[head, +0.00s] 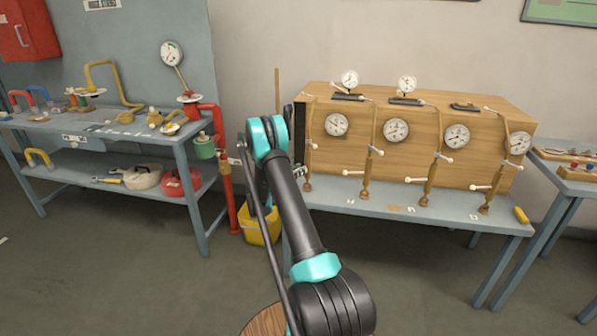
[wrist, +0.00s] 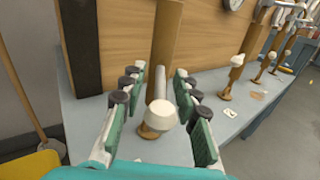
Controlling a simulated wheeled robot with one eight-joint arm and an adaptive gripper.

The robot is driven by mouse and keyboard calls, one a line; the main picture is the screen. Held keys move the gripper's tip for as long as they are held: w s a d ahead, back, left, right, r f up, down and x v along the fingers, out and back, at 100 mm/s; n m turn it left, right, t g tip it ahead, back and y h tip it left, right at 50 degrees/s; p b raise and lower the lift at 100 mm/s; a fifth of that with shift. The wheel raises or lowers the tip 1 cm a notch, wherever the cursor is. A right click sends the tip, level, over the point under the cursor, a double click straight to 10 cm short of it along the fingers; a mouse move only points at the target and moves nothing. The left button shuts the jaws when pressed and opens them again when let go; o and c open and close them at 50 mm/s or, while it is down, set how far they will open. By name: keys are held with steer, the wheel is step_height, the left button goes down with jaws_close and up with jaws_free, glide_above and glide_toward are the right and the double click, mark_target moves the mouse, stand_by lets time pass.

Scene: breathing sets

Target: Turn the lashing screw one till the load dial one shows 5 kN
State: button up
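The leftmost lashing screw, a brown upright rod with a white-tipped bar, stands at the left end of the wooden box; its upper part (head: 308,140) shows in the head view. I take it as lashing screw one. The wrist view shows its white-knobbed bar (wrist: 160,112) pointing towards the camera. My gripper (wrist: 158,82) is open, with one finger on each side of this bar and visible gaps. In the head view my arm hides most of the gripper. The leftmost round load dial (head: 336,124) is on the box front; its reading is too small to tell.
Several more screws and dials stand to the right, the nearest screw (head: 372,152) close by. The grey bench (head: 390,222) carries small labels. A yellow bucket (head: 258,225) stands on the floor at the left, by a red pipe (head: 228,180). A second workbench (head: 100,130) is further left.

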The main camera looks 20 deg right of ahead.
steer(key=v, duration=1.2)
steer(key=shift+s+r, duration=0.1)
steer(key=shift+r, duration=0.05)
steer(key=s+r+m+g+y, duration=0.1)
steer(key=s+r+m+y, duration=0.35)
steer(key=s, duration=0.35)
steer(key=s+r+m+g+y, duration=0.1)
steer(key=s+r+m+y, duration=0.35)
steer(key=s, duration=0.45)
steer(key=s+a+f+m+y, duration=0.1)
steer(key=s+a+m+y, duration=0.3)
steer(key=s, duration=0.9)
steer(key=s+a+f+m+y, duration=0.1)
steer(key=s+a+m+y, duration=0.3)
steer(key=s+a+m, duration=0.4)
steer(key=s, duration=0.6)
steer(key=shift+s+a, duration=0.25)
steer(key=shift+s, duration=0.1)
steer(key=shift+d, duration=0.15)
